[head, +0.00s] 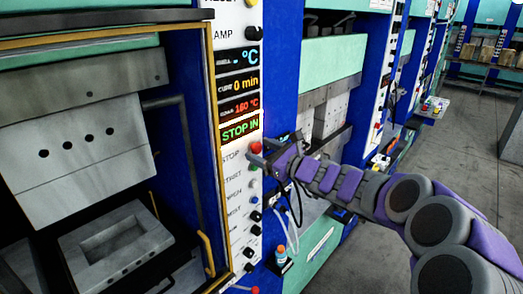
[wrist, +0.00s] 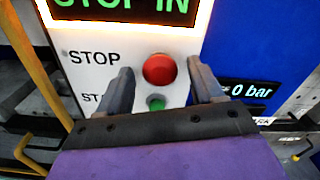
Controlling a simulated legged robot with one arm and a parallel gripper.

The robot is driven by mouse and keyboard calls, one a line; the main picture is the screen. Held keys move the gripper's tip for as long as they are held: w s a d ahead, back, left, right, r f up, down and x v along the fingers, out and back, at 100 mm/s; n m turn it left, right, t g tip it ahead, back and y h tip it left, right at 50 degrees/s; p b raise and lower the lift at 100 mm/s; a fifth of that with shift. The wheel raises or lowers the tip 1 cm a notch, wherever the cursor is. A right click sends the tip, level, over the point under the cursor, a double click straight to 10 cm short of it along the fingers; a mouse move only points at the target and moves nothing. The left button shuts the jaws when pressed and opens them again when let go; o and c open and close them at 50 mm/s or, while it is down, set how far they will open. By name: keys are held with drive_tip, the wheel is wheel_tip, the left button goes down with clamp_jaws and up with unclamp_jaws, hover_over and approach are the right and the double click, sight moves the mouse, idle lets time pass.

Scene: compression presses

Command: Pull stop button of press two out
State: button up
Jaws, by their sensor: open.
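The red stop button (head: 256,148) sits on the white control panel (head: 234,180) of the press, beside the word STOP. In the wrist view the red button (wrist: 159,69) lies between the two finger tips of my open gripper (wrist: 157,78), with a finger on each side. Whether the fingers touch it I cannot tell. A green button (wrist: 156,102) is just below it, partly hidden by my gripper. In the head view my gripper (head: 258,152) reaches the panel from the right. A lit display (head: 240,130) above the button reads STOP IN in green.
More displays and several knobs line the panel, including a black knob (head: 253,33) at the top. The open press chamber (head: 85,150) is on the left, edged by a yellow frame. Another press (head: 330,100) stands on the right. Grey floor (head: 440,170) is clear at the right.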

drive_tip(key=shift+w+a, duration=0.15)
drive_tip(key=shift+a, duration=0.1)
drive_tip(key=shift+c, duration=0.5)
clamp_jaws()
